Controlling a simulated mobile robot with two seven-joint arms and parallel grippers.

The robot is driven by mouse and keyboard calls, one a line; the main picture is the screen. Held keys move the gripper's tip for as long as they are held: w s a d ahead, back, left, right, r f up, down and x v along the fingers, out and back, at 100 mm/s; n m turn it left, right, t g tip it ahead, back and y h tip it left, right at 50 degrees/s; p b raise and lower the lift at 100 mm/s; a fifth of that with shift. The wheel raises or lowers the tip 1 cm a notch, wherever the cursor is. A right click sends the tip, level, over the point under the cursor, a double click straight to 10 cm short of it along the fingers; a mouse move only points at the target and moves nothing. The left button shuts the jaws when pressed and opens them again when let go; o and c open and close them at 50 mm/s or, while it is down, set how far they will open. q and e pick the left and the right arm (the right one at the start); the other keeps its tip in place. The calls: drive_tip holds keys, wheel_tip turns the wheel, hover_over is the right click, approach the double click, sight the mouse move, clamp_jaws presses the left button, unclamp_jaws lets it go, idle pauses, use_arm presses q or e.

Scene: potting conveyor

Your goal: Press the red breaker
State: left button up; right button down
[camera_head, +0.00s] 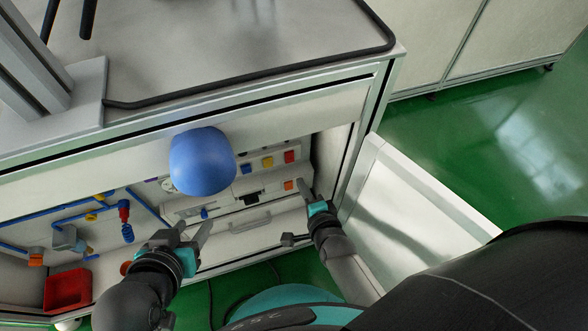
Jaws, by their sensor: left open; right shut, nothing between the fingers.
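The red breaker (289,156) is a small red square at the right end of a row on the white panel inside the open cabinet. A yellow square (267,162) and a blue square (246,168) sit left of it. My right gripper (302,184) is shut and empty, its tip pointing up toward the panel just below and right of the red breaker, apparently apart from it. An orange square (288,185) is close beside that tip. My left gripper (195,227) is open and empty at the lower left, well away from the breaker.
A large blue rounded object (203,162) hides part of the panel's left side. An open cabinet door (415,205) stands to the right. Blue pipes (75,215) and a red bin (68,290) are at the left. Green floor (500,120) is clear on the right.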

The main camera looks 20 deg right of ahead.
sight(290, 157)
use_arm(q)
drive_tip(key=w+d+r+t+h+b, duration=0.1)
drive_tip(key=d+r+t+h+b, duration=0.2)
drive_tip(key=d+t, duration=0.3)
drive_tip(key=shift+d+n+t+h+b, duration=0.15)
drive_tip(key=shift+n+t+h+b, duration=0.15)
drive_tip(key=shift+t+b, duration=0.2)
use_arm(e)
drive_tip(key=r+x, duration=0.1)
drive_tip(key=x, duration=0.6)
drive_tip(key=shift+w, duration=0.25)
